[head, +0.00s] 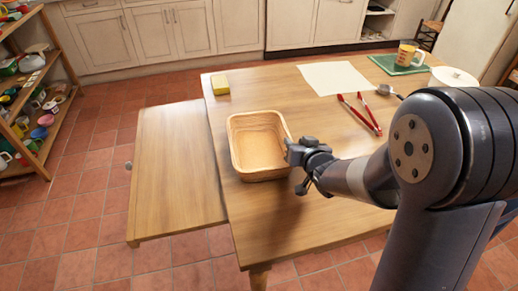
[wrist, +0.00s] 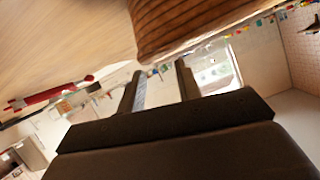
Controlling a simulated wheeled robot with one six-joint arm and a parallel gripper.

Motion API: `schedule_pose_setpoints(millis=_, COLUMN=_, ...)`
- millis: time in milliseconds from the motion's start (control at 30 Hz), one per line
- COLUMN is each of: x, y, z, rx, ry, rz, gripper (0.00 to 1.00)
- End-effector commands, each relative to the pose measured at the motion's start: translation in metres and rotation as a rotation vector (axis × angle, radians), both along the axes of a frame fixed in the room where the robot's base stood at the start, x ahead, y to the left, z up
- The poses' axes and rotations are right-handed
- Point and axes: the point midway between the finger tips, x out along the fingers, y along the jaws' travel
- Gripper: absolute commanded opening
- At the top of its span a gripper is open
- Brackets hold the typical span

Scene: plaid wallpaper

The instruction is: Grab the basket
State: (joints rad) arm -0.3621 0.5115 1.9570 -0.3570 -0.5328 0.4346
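A light tan woven basket (head: 258,172), rectangular and empty, stands upright on the wooden table near its left edge. My gripper (head: 297,160) is at the basket's right side, close to its rim; the head view does not show whether they touch. In the wrist view the ribbed basket wall (wrist: 190,22) is at the top, beyond the fingertips. The two fingers of my gripper (wrist: 161,68) stand apart with nothing held between them.
Red-handled tongs (head: 360,114) lie right of the basket. A yellow block (head: 220,84), a paper sheet (head: 333,77), a mug (head: 407,55) on a green board and a white bowl (head: 452,77) are farther back. A wooden bench (head: 177,165) stands left of the table.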

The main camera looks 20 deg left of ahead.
Motion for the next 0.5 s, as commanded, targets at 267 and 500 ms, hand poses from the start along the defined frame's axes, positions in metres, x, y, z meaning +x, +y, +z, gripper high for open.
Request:
schedule_pose_setpoints(millis=267, x=0.019, y=0.013, z=-0.014, rx=0.000, ry=0.001, rz=0.000, gripper=0.33)
schedule_pose_setpoints(millis=500, x=0.039, y=0.025, z=-0.023, rx=0.000, ry=0.000, rz=0.001, gripper=0.33)
